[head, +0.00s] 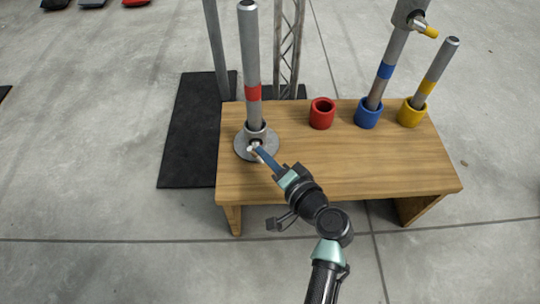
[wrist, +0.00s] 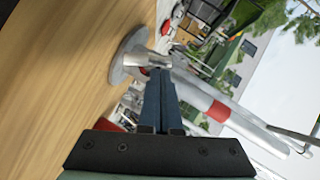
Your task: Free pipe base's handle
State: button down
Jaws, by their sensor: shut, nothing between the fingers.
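The pipe base (head: 243,149) is a round grey flange with a collar, standing at the left end of the wooden bench. A grey pipe (head: 250,50) with a red band stands upright in it. In the wrist view the base disc (wrist: 121,62) and the pipe (wrist: 245,125) appear tilted. My gripper (head: 257,151) reaches the front of the collar with its blue fingers together and nothing between them. In the wrist view my gripper (wrist: 158,73) has its tips in front of the collar. The handle is largely hidden by the fingertips; I cannot tell its position or whether they touch it.
On the wooden bench (head: 300,180), a red cup (head: 321,115) stands empty. A blue cup (head: 367,114) and a yellow cup (head: 411,113) hold pipes. The bench's front middle and right are clear.

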jog(key=shift+a+r+n+h+p, duration=0.35)
jog(key=shift+n+h+p, duration=0.3)
jog(key=shift+p, duration=0.95)
jog(key=n+p, duration=0.1)
jog(key=p, duration=0.1)
jog(key=a+g+h+p, duration=0.1)
jog(key=p, duration=0.1)
jog(key=shift+r+n+h, duration=0.25)
jog(key=shift+r+n, duration=0.05)
jog(key=shift+n, duration=0.05)
jog(key=shift+a+f+n+h+p, duration=0.15)
jog(key=shift+a+n+h+p, duration=0.15)
jog(key=shift+n+h+p, duration=0.6)
jog(key=shift+m+p, duration=0.3)
jog(key=shift+a+f, duration=0.1)
jog(key=shift+a, duration=0.05)
